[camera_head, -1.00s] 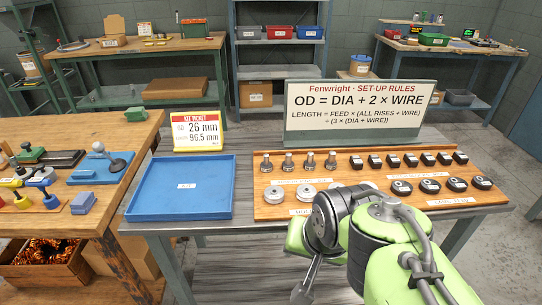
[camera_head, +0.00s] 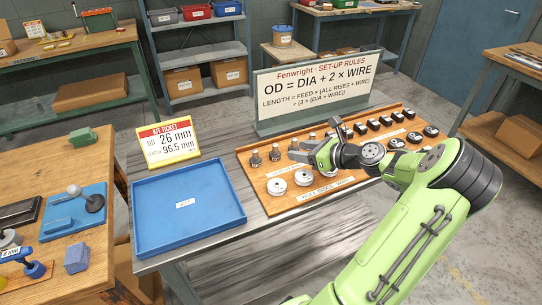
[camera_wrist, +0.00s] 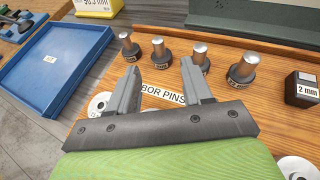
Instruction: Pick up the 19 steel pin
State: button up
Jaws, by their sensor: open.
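Several steel pins with dark round bases stand upright in a row on the wooden board. In the wrist view, from left to right, they are a first pin (camera_wrist: 128,45), a second pin (camera_wrist: 158,50), a third pin (camera_wrist: 198,57) and a last pin (camera_wrist: 243,68). Their base labels are too small to read surely, so I cannot tell which is the 19 pin. My gripper (camera_wrist: 160,75) is open and empty, its fingers pointing at the row from the near side. In the head view my gripper (camera_head: 310,143) is over the board and partly hides the row's right end.
The wooden board (camera_head: 325,198) also holds pale discs (camera_head: 277,186) and dark labelled blocks (camera_head: 373,123). A blue kit tray (camera_head: 222,222) lies left of it, with the kit ticket (camera_head: 168,143) behind. The rules sign (camera_head: 313,92) stands behind the board.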

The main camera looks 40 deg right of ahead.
aim_at(275, 153)
jog(key=b+x, duration=0.3)
jog(key=x, duration=0.7)
jog(key=shift+w+a+b, duration=0.1)
jog(key=shift+w+b, duration=0.1)
jog(key=shift+b, duration=0.15)
jog(key=shift+s, duration=0.1)
jog(key=shift+c, duration=0.5)
grip_shut()
